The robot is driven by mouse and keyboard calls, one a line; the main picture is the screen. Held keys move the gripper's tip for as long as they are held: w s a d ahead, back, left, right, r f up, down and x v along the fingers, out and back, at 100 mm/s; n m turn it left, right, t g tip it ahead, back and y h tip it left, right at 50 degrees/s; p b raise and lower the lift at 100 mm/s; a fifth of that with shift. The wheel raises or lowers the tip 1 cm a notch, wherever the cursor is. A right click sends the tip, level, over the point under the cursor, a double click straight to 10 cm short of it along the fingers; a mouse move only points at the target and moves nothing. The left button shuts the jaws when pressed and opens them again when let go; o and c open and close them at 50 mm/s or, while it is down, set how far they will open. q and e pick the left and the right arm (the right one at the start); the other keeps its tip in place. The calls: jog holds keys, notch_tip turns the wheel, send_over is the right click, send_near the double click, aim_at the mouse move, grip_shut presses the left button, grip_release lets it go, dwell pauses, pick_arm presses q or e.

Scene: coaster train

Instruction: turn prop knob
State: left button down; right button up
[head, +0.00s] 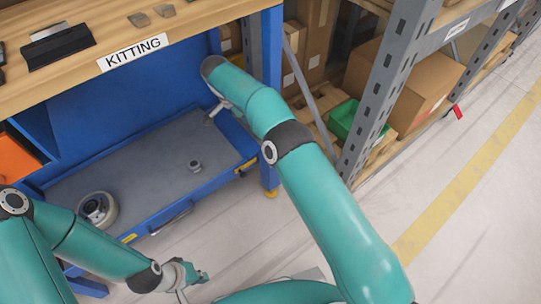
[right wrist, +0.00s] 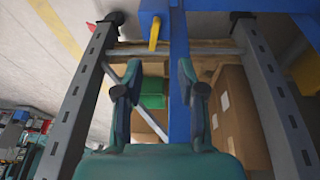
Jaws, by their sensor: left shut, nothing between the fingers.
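A small grey round knob-like piece (head: 195,166) stands on the grey lower panel of the blue bench in the head view. I cannot tell whether it is the prop knob. My right gripper shows in the right wrist view (right wrist: 161,98), its two fingers apart with nothing held between them. In the head view it is mostly hidden by its own arm, near the bench's right side. A yellow handle-like piece (right wrist: 154,32) shows beyond its fingers, beside a blue post. My left gripper (head: 193,277) is shut and empty, low in front of the bench.
The blue bench has a wooden top with a KITTING label (head: 132,53). A round white-rimmed device (head: 97,209) sits at the panel's left. At the right stands a grey rack upright (head: 385,90), with cardboard boxes and a green bin (head: 356,120). The floor at far right is mostly clear.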

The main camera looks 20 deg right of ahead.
jog(key=d+f+m+b, duration=0.1)
jog(key=d+f+b, duration=0.1)
jog(key=f+b, duration=0.1)
jog(key=d+f+m+b, duration=0.1)
jog(key=d+f+b, duration=0.1)
jog(key=f, duration=0.3)
jog(key=d+f+h+b, duration=0.1)
jog(key=d+f+b, duration=0.1)
jog(key=f+b, duration=0.2)
jog(key=shift+d+f+m+b, duration=0.2)
jog(key=shift+f+m+b, duration=0.05)
jog(key=shift+m+b, duration=0.2)
pick_arm(q)
notch_tip(320, 180, down, 12)
jog(key=shift+r, duration=0.2)
pick_arm(e)
jog(key=shift+w+d+f, duration=0.1)
jog(key=shift+d+f, duration=0.15)
jog(key=shift+f, duration=0.3)
jog(key=shift+c, duration=0.2)
grip_shut()
